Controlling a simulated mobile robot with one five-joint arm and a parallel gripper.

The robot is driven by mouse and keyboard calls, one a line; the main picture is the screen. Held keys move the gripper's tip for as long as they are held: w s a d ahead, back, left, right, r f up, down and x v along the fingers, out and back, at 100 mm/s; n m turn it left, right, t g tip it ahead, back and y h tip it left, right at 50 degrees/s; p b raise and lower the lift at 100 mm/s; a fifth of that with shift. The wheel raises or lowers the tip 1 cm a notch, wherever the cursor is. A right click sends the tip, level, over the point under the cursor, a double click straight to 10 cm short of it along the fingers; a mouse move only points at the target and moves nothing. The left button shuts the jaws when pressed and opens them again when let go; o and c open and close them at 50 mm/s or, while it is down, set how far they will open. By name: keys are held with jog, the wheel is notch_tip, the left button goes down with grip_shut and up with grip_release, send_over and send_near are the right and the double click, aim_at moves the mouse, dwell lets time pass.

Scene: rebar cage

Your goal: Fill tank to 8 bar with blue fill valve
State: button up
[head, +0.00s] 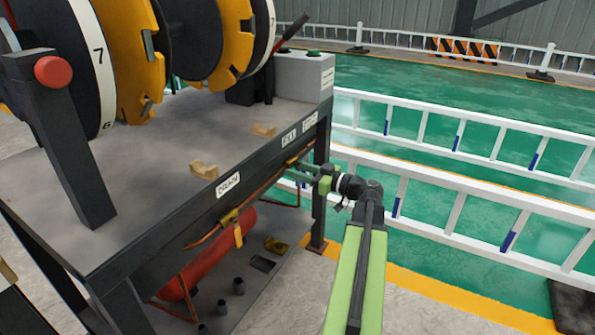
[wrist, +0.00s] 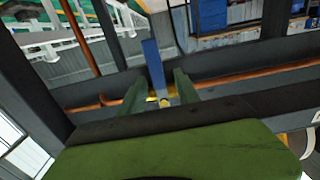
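The blue fill valve handle (wrist: 154,64) shows in the wrist view as a flat upright lever above a yellow fitting (wrist: 160,100) on the copper pipe. My gripper (wrist: 160,90) is open, with one green finger on each side of the lever and apparent gaps between. In the head view my gripper (head: 302,171) is at the bench's front edge, below the FILL label (head: 289,138); the blue handle cannot be made out there. The red tank (head: 230,248) lies under the bench. No pressure reading is legible.
A copper pipe (head: 262,190) runs under the bench edge. Large drums (head: 125,50) stand on the bench (head: 150,170). White railings (head: 450,180) cross the green floor at the right.

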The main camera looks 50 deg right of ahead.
jog(key=shift+c, duration=0.5)
grip_shut()
dwell(0.8)
